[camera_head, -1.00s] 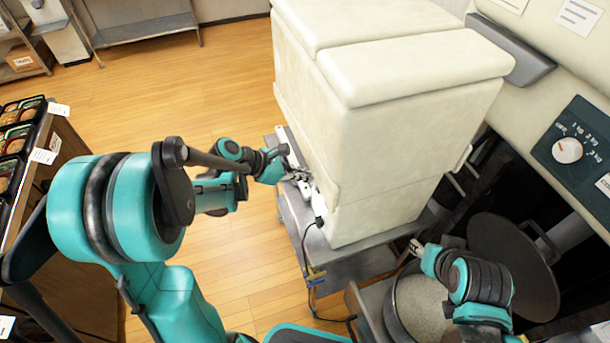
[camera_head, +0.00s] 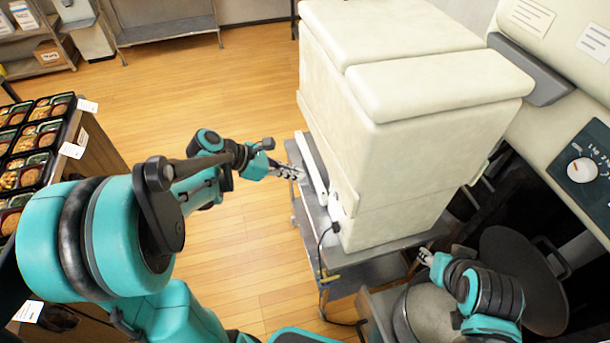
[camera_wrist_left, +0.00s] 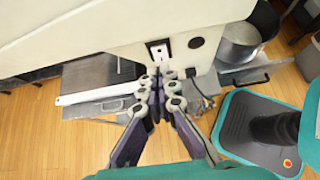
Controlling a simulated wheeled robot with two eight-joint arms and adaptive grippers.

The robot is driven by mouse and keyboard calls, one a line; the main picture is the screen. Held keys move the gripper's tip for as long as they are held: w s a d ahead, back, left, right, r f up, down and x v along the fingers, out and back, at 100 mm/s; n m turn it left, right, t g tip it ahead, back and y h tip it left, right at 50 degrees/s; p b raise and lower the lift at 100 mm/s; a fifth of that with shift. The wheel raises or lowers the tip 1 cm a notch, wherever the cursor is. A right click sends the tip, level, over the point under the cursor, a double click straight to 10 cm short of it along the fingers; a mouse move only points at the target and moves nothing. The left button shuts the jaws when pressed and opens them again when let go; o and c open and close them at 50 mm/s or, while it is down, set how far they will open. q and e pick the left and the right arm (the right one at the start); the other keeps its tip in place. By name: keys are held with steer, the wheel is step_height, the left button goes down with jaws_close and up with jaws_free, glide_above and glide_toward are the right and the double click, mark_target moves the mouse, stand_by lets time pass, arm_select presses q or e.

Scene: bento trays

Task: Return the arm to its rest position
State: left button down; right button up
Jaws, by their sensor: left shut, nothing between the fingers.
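My left arm (camera_head: 190,180) comes in from the left in the head view, its links teal and black. My left gripper (camera_head: 297,173) is shut and empty, in front of the left side of the large cream machine (camera_head: 400,150). In the left wrist view the two fingers (camera_wrist_left: 160,82) come together with nothing between them, below the machine's wall. My right arm (camera_head: 485,295) is at the lower right, over the pot. The right gripper (camera_head: 424,256) is small and partly hidden by the arm, so its fingers cannot be judged.
The machine stands on a metal table (camera_head: 350,262) with a cable hanging down. A pot (camera_head: 428,310) and a dark round lid (camera_head: 520,270) are at the lower right. Bento trays (camera_head: 30,140) fill a counter at the left. Wooden floor (camera_head: 215,100) is open between counter and machine.

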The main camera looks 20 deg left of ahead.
arm_select(q)
steer(key=shift+s+a+r, duration=0.3)
steer(key=shift+a+r, duration=0.1)
steer(key=shift+r, duration=0.25)
steer(key=s+d+m+y, duration=0.1)
steer(key=s+m+y, duration=0.3)
steer(key=m, duration=0.8)
steer(key=s+d+m+t+y, duration=0.1)
steer(key=s+m+y, duration=0.3)
steer(key=s+m, duration=0.5)
steer(key=m+b, duration=0.1)
steer(key=m, duration=0.2)
steer(key=shift+s+d+f+m+y, duration=0.2)
steer(key=shift+d+f+m+y, duration=0.1)
steer(key=shift+m, duration=0.1)
